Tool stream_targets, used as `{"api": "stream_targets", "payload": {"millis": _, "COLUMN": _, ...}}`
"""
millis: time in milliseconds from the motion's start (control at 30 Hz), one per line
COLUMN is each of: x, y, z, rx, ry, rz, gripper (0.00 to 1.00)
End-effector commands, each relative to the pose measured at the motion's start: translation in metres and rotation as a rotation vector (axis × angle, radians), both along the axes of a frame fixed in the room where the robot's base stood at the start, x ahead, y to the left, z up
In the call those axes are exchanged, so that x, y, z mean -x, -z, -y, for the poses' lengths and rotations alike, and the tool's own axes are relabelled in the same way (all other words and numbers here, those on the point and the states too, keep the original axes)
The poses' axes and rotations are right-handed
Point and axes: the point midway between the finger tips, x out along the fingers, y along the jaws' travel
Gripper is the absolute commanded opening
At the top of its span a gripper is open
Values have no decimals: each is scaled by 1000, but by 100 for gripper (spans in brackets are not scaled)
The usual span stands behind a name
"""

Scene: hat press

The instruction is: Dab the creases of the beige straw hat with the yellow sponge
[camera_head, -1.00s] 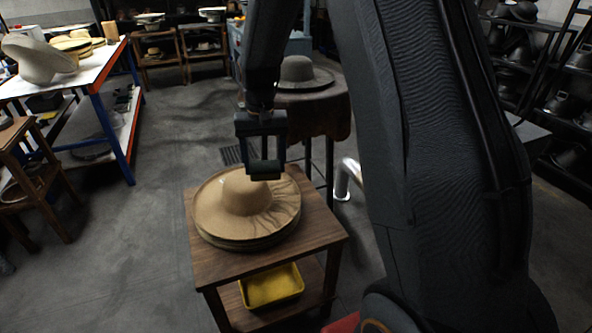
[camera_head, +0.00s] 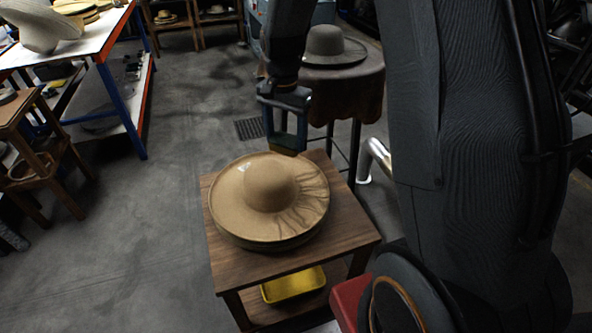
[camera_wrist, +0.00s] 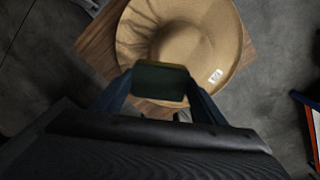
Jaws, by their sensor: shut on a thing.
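The beige straw hat (camera_head: 268,186) lies crown up, with a wide brim, on top of a small stack on a wooden stand. Creases fan out over its brim on the right side in the head view. In the wrist view the hat (camera_wrist: 205,60) shows below, with a small white label on its brim. My gripper (camera_head: 286,147) is above the far brim, apart from the hat as far as I can tell. It is shut on the sponge (camera_wrist: 160,67), which looks dark green with a thin yellowish edge facing the hat. Much of the sponge is hidden between the fingers.
A yellow tray (camera_head: 293,284) sits on the stand's lower shelf. The wooden stand (camera_head: 238,268) has bare top around the hats. A grey hat (camera_head: 331,47) is on a covered round table behind. A white worktable (camera_head: 92,48) is at left. Open floor lies between.

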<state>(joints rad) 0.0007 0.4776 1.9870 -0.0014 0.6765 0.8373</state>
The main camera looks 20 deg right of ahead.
Motion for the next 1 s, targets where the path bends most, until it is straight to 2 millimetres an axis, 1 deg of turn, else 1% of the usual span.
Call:
{"api": "stream_targets", "payload": {"millis": 100, "x": 15, "y": 9, "z": 1, "rx": 0, "ry": 251, "rz": -1, "gripper": 47}}
{"api": "stream_targets", "payload": {"millis": 600, "x": 75, "y": 37, "z": -1, "rx": 0, "ry": 1323, "rz": 1, "gripper": 47}}
{"api": "stream_targets", "payload": {"millis": 700, "x": 84, "y": 42, "z": -1, "rx": 0, "ry": 1494, "rz": 1, "gripper": 47}}
{"api": "stream_targets", "payload": {"millis": 800, "x": 92, "y": 44, "z": -1, "rx": -1, "ry": 1621, "rz": 1, "gripper": 47}}
{"api": "stream_targets", "payload": {"millis": 900, "x": 96, "y": 46, "z": -1, "rx": -1, "ry": 1702, "rz": 2, "gripper": 47}}
{"api": "stream_targets", "payload": {"millis": 1000, "x": 98, "y": 47, "z": -1, "rx": -1, "ry": 1740, "rz": 2, "gripper": 47}}
